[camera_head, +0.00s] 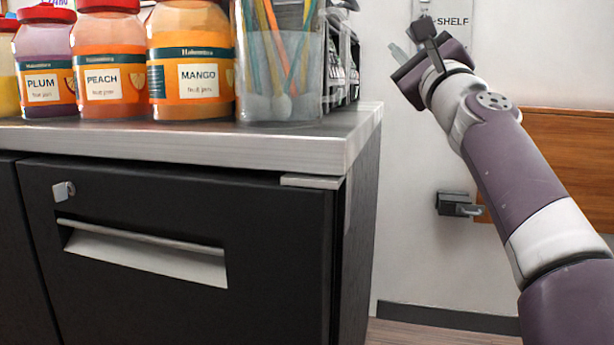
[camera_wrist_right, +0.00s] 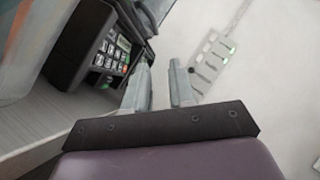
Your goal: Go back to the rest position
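My right arm comes in from the right side of the head view, raised, with its gripper (camera_head: 410,40) up in front of the wall, to the right of the counter. In the right wrist view the two grey fingers of the right gripper (camera_wrist_right: 161,72) stand apart with nothing between them. My left gripper and left arm are in neither view.
The counter (camera_head: 250,153) holds PLUM (camera_head: 43,58), PEACH (camera_head: 107,60) and MANGO (camera_head: 190,62) jars and a clear container of straws (camera_head: 279,70). A keypad device (camera_wrist_right: 100,55) shows beside the right fingers. A dark wall fixture (camera_head: 458,204) is below the arm.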

